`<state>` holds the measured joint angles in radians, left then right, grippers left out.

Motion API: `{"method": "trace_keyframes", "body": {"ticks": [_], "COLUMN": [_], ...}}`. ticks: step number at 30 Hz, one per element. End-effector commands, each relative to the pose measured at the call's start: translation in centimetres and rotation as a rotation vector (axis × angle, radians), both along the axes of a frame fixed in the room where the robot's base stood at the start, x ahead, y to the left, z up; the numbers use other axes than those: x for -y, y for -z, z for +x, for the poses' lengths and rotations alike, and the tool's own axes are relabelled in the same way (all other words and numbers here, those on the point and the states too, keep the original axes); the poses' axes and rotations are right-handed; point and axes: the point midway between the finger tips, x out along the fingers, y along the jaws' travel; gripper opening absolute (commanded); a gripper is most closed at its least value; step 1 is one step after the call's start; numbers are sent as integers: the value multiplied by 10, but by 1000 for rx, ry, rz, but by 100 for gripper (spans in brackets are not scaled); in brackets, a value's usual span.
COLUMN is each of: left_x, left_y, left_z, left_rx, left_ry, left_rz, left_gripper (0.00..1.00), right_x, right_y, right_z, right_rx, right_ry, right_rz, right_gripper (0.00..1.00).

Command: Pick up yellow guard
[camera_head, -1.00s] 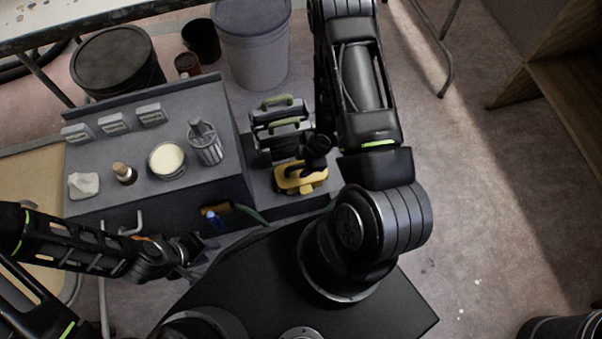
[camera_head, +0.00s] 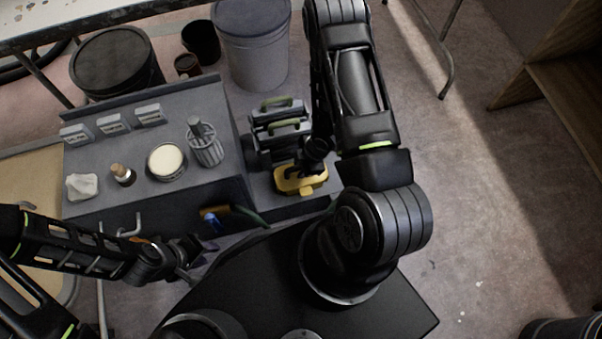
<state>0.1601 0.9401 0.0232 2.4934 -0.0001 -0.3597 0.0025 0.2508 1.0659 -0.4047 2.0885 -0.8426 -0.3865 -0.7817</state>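The yellow guard (camera_head: 301,186) lies on the low grey shelf to the right of the raised bench, in front of the tool cases. My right gripper (camera_head: 307,168) is directly over it, pointing down, with its fingers at or very near the guard. The arm and wrist hide the fingertips, so I cannot tell whether they are closed on it. My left gripper (camera_head: 205,255) hangs low in front of the bench, away from the guard. It is small and dark, and its opening is unclear.
Grey and green-handled cases (camera_head: 279,125) stand right behind the guard. The grey bench (camera_head: 140,185) at left holds a cream-topped tin (camera_head: 166,161), a wire holder with tools (camera_head: 204,143), a brush (camera_head: 122,174) and a white cloth (camera_head: 82,186). Open floor (camera_head: 470,190) lies to the right.

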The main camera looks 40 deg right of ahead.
Motion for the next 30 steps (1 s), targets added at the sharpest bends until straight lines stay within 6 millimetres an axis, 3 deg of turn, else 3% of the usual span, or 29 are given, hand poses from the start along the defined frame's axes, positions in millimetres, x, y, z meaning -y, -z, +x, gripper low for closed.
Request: {"method": "trace_keyframes", "body": {"ticks": [9,30], "left_x": [0,0], "left_y": [0,0], "left_z": [0,0], "left_rx": [0,0], "left_ry": [0,0], "left_rz": [0,0], "left_gripper": [36,36], "right_x": [0,0], "right_y": [0,0], "right_z": [0,0], "right_rx": [0,-1], "right_ry": [0,1], "right_rz": [0,1], "right_gripper": [0,0]}}
